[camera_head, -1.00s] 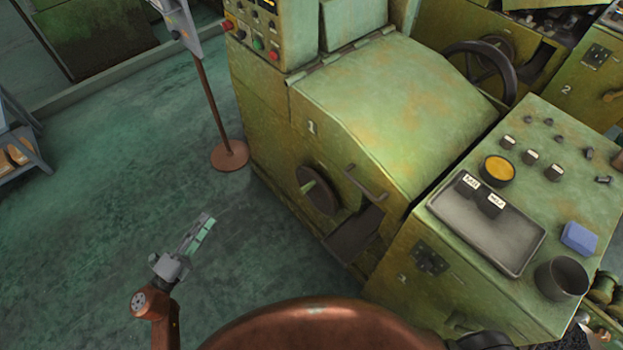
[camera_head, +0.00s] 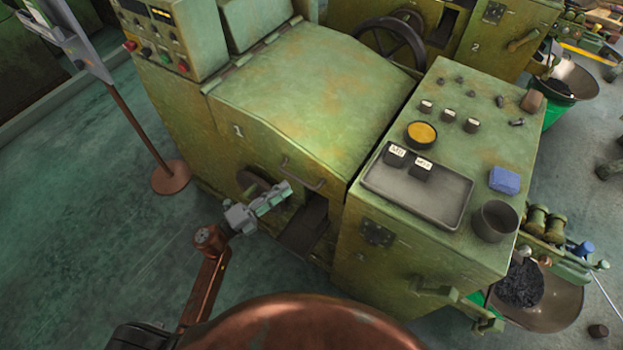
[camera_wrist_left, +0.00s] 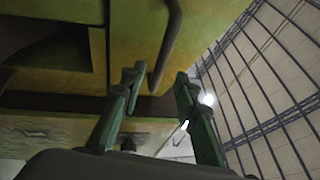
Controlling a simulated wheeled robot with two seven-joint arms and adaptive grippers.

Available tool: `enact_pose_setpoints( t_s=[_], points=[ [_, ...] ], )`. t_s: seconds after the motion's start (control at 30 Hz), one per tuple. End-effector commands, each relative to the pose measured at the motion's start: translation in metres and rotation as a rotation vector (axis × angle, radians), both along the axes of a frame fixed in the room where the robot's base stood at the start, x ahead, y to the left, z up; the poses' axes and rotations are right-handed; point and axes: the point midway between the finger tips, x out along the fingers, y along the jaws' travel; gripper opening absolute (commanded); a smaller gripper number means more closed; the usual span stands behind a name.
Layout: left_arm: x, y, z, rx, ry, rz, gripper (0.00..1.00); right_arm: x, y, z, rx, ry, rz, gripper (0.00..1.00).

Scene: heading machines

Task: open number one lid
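The number one lid (camera_head: 310,95) is a worn green sloped cover marked "1" and looks shut on its machine. Its bar handle (camera_head: 303,176) is on the front edge. My left gripper (camera_head: 276,197) is in front of the machine, a little left of and below the handle in the head view. In the left wrist view the two fingers (camera_wrist_left: 157,90) are apart with nothing between them. The handle (camera_wrist_left: 167,48) shows just beyond the fingertips there, apart from them as far as I can tell. My right gripper is not in view.
A handwheel (camera_head: 252,185) is partly behind my left gripper. To the right stands a green cabinet with a grey tray (camera_head: 417,190), a dark cup (camera_head: 495,221) and a blue block (camera_head: 504,180). A sign stand (camera_head: 170,177) is at left. Floor at lower left is clear.

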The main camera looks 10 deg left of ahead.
Motion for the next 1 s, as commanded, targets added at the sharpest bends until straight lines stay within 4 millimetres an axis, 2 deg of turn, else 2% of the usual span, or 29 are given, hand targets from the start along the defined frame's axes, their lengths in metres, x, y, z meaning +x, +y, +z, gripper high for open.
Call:
enact_pose_setpoints(
  t_s=[0.2, 0.4, 0.77, 1.0],
  points=[
    [0.026, -0.025, 0.007, -0.002, -0.003, -0.003, 0.29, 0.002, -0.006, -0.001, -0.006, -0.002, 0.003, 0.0],
    [0.044, -0.042, 0.011, 0.0, -0.002, -0.005, 0.29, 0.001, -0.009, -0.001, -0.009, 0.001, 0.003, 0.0],
    [0.048, -0.046, 0.012, -0.001, 0.0, -0.005, 0.29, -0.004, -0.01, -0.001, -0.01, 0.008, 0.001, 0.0],
    [0.048, -0.046, 0.012, -0.001, 0.0, -0.005, 0.13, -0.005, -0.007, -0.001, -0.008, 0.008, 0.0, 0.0]
  ],
)
